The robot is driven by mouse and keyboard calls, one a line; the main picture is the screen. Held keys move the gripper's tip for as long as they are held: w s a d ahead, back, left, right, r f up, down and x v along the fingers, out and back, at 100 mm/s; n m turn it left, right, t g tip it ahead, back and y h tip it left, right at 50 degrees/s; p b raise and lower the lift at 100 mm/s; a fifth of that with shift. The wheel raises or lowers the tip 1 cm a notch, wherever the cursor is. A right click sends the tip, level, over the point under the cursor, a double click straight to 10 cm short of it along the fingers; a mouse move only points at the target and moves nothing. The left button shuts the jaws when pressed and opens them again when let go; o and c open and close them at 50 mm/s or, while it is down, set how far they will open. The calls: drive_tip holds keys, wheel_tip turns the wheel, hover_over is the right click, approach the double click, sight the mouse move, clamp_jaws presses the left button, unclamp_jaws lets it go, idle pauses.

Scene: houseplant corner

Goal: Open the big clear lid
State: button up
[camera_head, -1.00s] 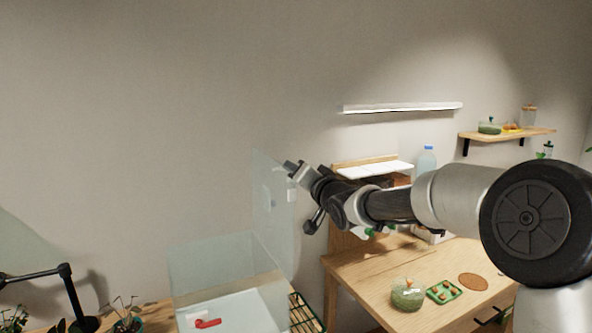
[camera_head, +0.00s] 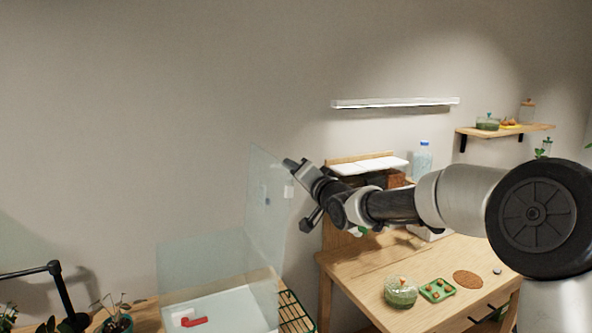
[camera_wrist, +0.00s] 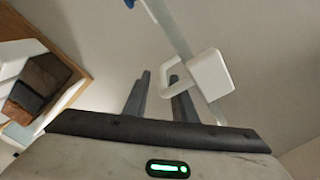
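The big clear lid (camera_head: 265,205) stands raised, roughly upright, at the right side of the clear box (camera_head: 215,258). A white handle (camera_wrist: 207,74) is fixed to the lid; it shows small in the head view (camera_head: 288,191). My gripper (camera_head: 292,166) is at the lid's upper right, close to the handle. In the wrist view my gripper (camera_wrist: 160,90) has its two dark fingers apart, with part of the white handle loop just beyond and between their tips. I see no grip on it. Contact cannot be told.
A red object (camera_head: 193,322) lies on the white floor inside the box. A green wire rack (camera_head: 296,315) is right of it. A wooden desk (camera_head: 350,278) with a green jar (camera_head: 400,292) and green tray (camera_head: 437,290) stands right. A black lamp (camera_head: 62,290) and plants are left.

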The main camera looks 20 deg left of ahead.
drive_tip(key=shift+o, duration=0.7)
drive_tip(key=shift+s+a+f, duration=0.15)
drive_tip(key=shift+s+f, duration=0.05)
drive_tip(key=shift+f, duration=0.55)
drive_tip(key=r+b+v, duration=0.1)
drive_tip(key=v, duration=1.6)
drive_tip(key=shift+d, duration=0.25)
drive_tip(key=shift+r, duration=0.1)
